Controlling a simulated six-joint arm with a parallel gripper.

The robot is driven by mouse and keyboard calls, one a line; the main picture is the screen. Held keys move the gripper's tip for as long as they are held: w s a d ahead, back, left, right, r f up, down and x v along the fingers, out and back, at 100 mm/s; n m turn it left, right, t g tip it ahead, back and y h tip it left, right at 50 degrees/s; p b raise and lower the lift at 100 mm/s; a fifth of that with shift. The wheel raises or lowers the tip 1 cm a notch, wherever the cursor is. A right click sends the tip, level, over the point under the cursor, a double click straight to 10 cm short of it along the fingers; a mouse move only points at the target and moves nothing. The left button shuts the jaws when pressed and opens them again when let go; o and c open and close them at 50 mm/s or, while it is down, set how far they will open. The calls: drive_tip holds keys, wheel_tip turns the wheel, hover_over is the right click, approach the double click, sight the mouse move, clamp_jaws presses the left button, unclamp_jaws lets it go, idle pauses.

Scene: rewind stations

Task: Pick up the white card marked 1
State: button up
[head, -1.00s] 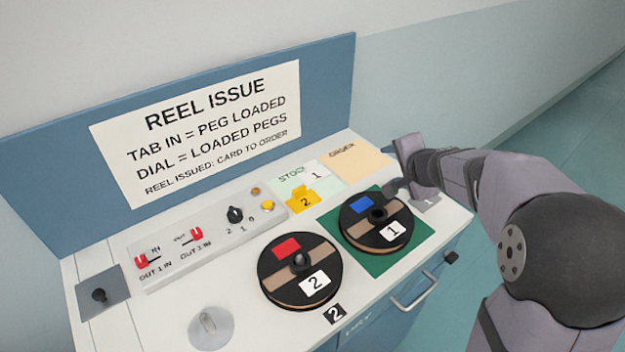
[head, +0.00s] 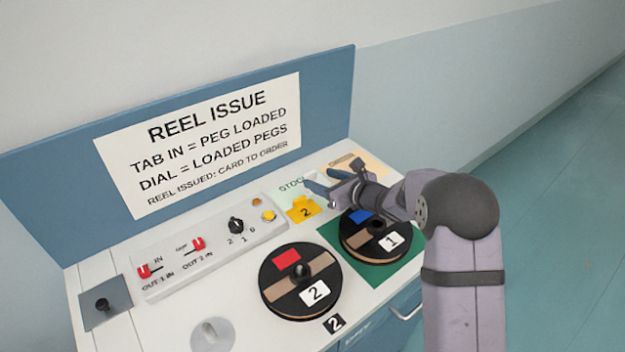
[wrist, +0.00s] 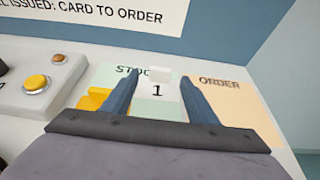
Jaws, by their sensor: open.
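The white card marked 1 (wrist: 158,92) lies on the pale green STOCK area (wrist: 105,72) in the wrist view, with a raised white tab at its far edge. My gripper (wrist: 157,78) is open, its two blue-grey fingers on either side of the card's tab and apart from it. I cannot tell how high the fingertips are above the card. In the head view my gripper (head: 318,180) is over the STOCK area and hides most of the card.
A yellow card marked 2 (head: 303,209) lies just left of the gripper. The peach ORDER area (head: 372,168) is to the right. Reel 1 (head: 365,245) sits on a green square below the arm, and reel 2 (head: 290,270) is to its left. The switch panel (head: 190,262) is further left.

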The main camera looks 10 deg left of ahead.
sight(312, 175)
drive_tip(key=shift+w+a+f, duration=0.2)
drive_tip(key=shift+w+a, duration=0.1)
drive_tip(key=shift+a, duration=0.05)
drive_tip(key=shift+p+x, duration=1.2)
drive_tip(key=shift+x, duration=1.35)
drive_tip(key=c, duration=1.1)
